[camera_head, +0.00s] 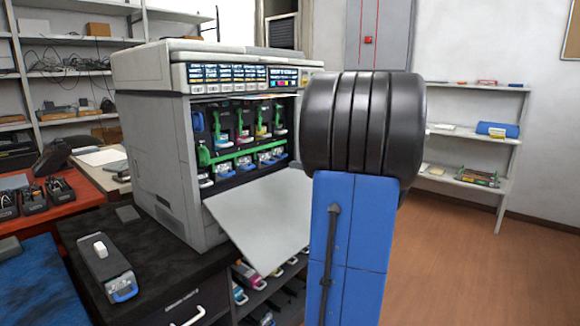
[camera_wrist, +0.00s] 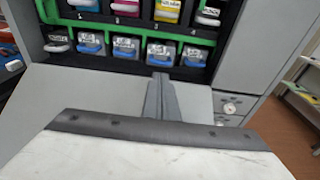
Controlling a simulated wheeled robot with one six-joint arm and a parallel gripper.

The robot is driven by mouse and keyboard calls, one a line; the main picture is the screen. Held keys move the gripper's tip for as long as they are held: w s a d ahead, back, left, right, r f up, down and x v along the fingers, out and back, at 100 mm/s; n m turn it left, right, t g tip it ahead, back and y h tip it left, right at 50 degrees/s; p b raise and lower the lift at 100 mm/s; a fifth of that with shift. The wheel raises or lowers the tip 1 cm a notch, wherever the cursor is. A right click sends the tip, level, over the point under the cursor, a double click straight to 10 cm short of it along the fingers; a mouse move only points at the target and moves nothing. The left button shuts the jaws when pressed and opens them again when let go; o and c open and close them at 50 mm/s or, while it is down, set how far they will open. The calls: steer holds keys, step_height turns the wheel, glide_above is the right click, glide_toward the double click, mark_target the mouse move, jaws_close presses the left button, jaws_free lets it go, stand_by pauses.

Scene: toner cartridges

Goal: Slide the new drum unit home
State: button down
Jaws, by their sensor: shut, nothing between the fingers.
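The printer (camera_head: 155,140) stands with its front flap (camera_head: 262,225) folded down. Inside, a lower row of drum units with blue handles sits below a green rail; it shows in the wrist view, with one unit (camera_wrist: 160,49) just beyond my fingertips. I cannot tell which unit is the new one, or how deep each sits. Toner cartridges (camera_wrist: 167,10) stand in the row above. My gripper (camera_wrist: 161,80) is shut and empty, over the flap, pointing at the lower row; contact is unclear. In the head view my arm hides it. Another drum unit (camera_head: 105,268) lies on the black cabinet.
The black cabinet top (camera_head: 185,275) is mostly clear around the loose unit. Below the flap, an open shelf (camera_head: 245,305) holds more coloured cartridges. A red table (camera_head: 85,205) with dark devices stands left, a blue mat (camera_head: 35,290) in front. Open floor (camera_head: 450,260) lies to the right.

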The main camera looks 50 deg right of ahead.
mark_target(273, 162)
steer(key=shift+w+a+f, duration=0.1)
steer(key=shift+w+f, duration=0.1)
steer(key=shift+w, duration=1.15)
steer(key=shift+w+a+f, duration=0.1)
steer(key=shift+w+f, duration=0.1)
steer(key=shift+w, duration=1.15)
steer(key=shift+w+a+f, duration=0.1)
steer(key=shift+w+f, duration=0.1)
steer(key=shift+w, duration=1.15)
steer(key=shift+w+a, duration=0.1)
steer(key=shift+w, duration=1.05)
steer(key=shift+s, duration=0.1)
steer(key=shift+s+d, duration=0.2)
steer(key=shift+s, duration=2)
steer(key=shift+s+d, duration=0.15)
steer(key=shift+s, duration=2.05)
